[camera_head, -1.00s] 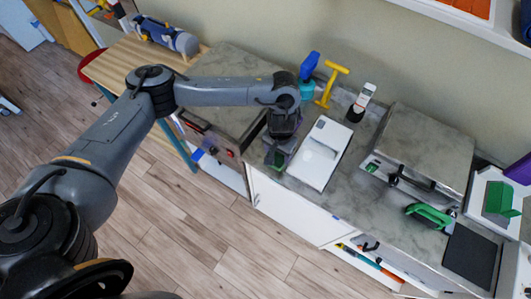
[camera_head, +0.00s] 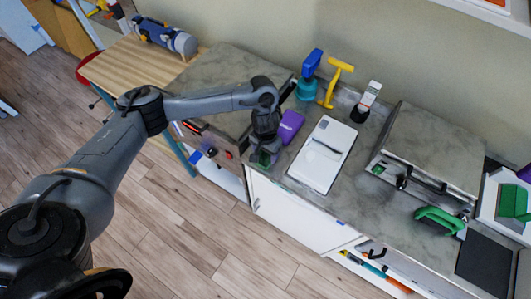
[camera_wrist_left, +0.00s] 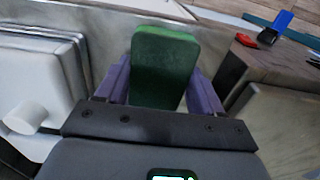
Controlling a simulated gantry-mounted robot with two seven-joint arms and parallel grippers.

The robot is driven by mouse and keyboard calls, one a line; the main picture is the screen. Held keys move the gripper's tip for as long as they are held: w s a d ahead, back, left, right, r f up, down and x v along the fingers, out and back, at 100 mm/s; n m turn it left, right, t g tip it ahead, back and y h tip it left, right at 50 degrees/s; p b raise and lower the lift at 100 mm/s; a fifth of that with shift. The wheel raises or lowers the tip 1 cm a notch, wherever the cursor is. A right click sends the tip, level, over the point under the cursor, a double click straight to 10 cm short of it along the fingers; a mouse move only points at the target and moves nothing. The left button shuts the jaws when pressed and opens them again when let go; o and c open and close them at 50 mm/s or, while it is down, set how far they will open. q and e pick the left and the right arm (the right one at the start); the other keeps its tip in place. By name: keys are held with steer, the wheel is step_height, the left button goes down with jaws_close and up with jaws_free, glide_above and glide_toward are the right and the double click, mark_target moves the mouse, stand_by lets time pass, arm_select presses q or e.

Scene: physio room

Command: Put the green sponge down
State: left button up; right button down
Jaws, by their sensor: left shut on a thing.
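My left gripper (camera_head: 263,160) points down at the counter's front edge, between the white lidded box and the grey-topped unit. It is shut on the green sponge (camera_wrist_left: 165,68), which stands upright between the purple fingers in the left wrist view. In the head view only a small green patch of the sponge (camera_head: 264,159) shows below the dark wrist. I cannot tell whether the sponge touches the counter. My right gripper is not in view.
The white box (camera_head: 323,155) is right of the gripper, on the grey counter (camera_head: 360,190). The grey-topped unit (camera_head: 225,85) is close on the left. A blue-and-teal bottle (camera_head: 307,77) and a yellow tool (camera_head: 335,82) stand behind.

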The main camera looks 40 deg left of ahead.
arm_select(q)
steer(key=shift+r, duration=0.1)
steer(key=o, duration=1.1)
